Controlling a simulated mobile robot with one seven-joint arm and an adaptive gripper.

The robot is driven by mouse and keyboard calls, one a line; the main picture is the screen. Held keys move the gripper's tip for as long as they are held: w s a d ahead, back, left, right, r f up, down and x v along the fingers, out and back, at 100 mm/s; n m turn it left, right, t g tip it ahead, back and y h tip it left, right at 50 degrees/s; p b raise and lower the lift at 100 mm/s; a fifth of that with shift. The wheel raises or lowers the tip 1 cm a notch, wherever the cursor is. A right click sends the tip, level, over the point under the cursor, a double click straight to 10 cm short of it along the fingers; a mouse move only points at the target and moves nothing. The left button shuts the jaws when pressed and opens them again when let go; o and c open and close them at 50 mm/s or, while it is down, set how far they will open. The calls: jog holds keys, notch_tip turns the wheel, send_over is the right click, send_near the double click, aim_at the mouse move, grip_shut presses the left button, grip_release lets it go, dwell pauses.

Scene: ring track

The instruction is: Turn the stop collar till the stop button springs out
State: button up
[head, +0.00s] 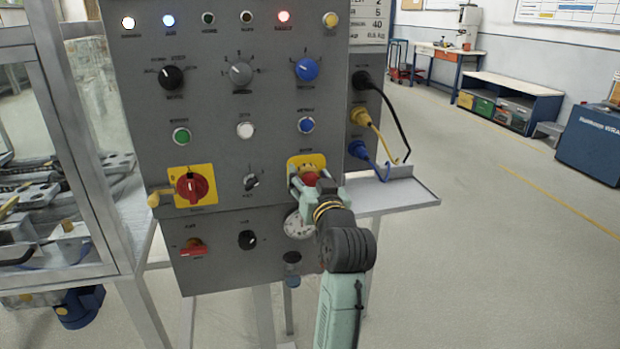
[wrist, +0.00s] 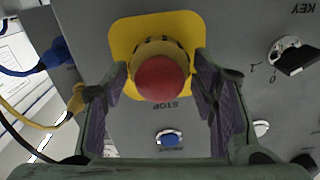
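The red stop button (wrist: 160,79) shows in the wrist view in front of its yellow stop collar (wrist: 160,47), which has dark marks on its rim. Both sit on a yellow square plate (wrist: 124,38) with STOP printed beside it. My gripper (wrist: 160,62) has one finger on each side of the collar. A narrow gap seems to show on both sides, so the fingers look open around it; contact is hard to judge. In the head view my gripper (head: 311,184) is at the red button (head: 310,177) and partly hides the collar and plate.
A blue button (wrist: 169,138) and a key switch (wrist: 292,58) are near my fingers. The panel (head: 215,120) carries several knobs, lamps and a red rotary switch (head: 191,186). Plugged cables (head: 383,138) hang at its right above a shelf (head: 400,195).

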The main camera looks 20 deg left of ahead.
jog(key=shift+o, duration=1)
jog(key=v, duration=1.2)
